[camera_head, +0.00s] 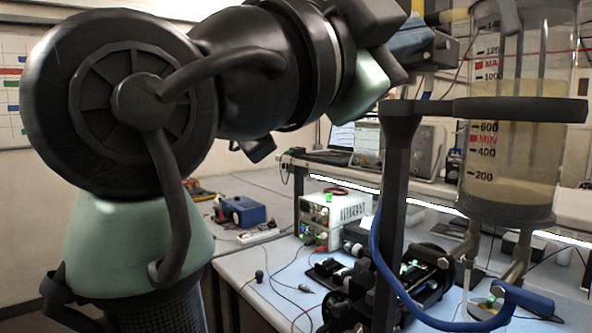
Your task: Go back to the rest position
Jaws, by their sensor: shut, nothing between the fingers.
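My arm fills the left and upper middle of the head view. Its end reaches the upper right, where my gripper (446,50) shows small and partly hidden behind the arm's last links. It looks shut and empty. The sealed cylinder (515,160) stands upright at the right, clear-walled with a scale, red MAX and MIN marks and yellowish contents. Its top is cut off by the picture edge. In the picture, my gripper lies just left of the cylinder's upper part; I cannot tell the gap in depth.
A dark upright post with a horizontal bar (515,110) crosses in front of the cylinder. A blue hose (385,262) curves below it. The workbench (245,270) holds a white power supply (333,215), cables and dark equipment. A blue box (242,210) sits farther left.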

